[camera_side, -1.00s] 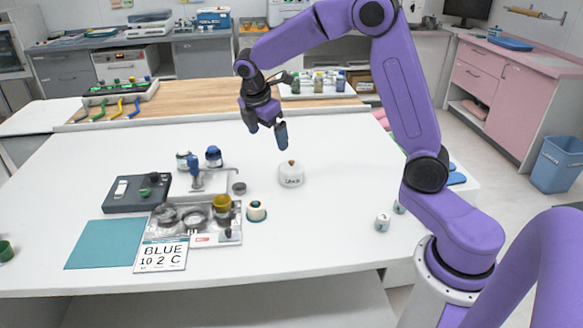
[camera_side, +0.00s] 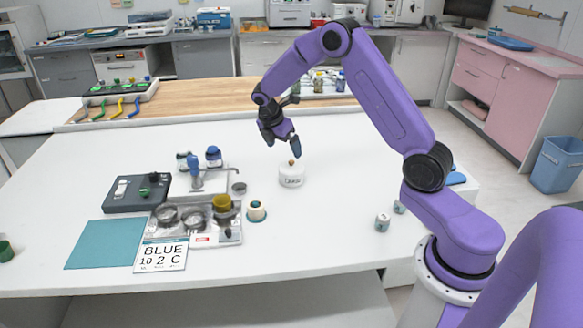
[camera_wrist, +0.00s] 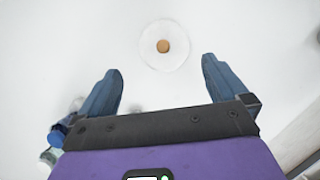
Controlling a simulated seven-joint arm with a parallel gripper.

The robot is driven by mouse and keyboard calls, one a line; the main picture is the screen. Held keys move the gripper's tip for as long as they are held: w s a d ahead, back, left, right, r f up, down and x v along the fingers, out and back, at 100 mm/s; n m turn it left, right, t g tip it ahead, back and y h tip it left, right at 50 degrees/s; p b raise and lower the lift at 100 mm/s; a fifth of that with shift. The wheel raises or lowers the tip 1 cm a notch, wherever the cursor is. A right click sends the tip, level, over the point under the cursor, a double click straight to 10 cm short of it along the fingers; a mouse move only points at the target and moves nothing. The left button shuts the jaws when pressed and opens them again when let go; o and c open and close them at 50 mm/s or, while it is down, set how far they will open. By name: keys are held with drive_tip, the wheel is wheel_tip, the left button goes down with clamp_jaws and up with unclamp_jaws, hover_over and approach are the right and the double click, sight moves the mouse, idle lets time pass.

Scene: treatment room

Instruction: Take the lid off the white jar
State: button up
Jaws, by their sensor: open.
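The white jar (camera_side: 291,179) stands upright on the white table, with dark lettering on its front. Its white lid (camera_side: 291,167) is on it, topped by a small brown knob (camera_side: 291,162). In the wrist view the lid (camera_wrist: 150,58) shows from above, with the round knob (camera_wrist: 163,46) near its middle. My gripper (camera_side: 283,146) is open and empty, just above the jar, its fingers close to the knob's height in the side view. In the wrist view the jar lies ahead of the gap between my two blue fingers (camera_wrist: 162,88), apart from both.
Left of the jar stand a metal tray (camera_side: 232,238) with bowls and a yellow cup, a small tap (camera_side: 197,178), blue-capped jars (camera_side: 213,157) and a dark grey box (camera_side: 137,194). A white roll (camera_side: 256,211) stands in front. Small white cups (camera_side: 382,222) stand right.

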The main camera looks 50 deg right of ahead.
sight(291, 162)
drive_tip(key=shift+s+x, duration=0.15)
drive_tip(key=shift+x, duration=1.75)
drive_tip(key=shift+s+x, duration=0.15)
drive_tip(key=shift+x, duration=1.7)
drive_tip(key=c, duration=1.1)
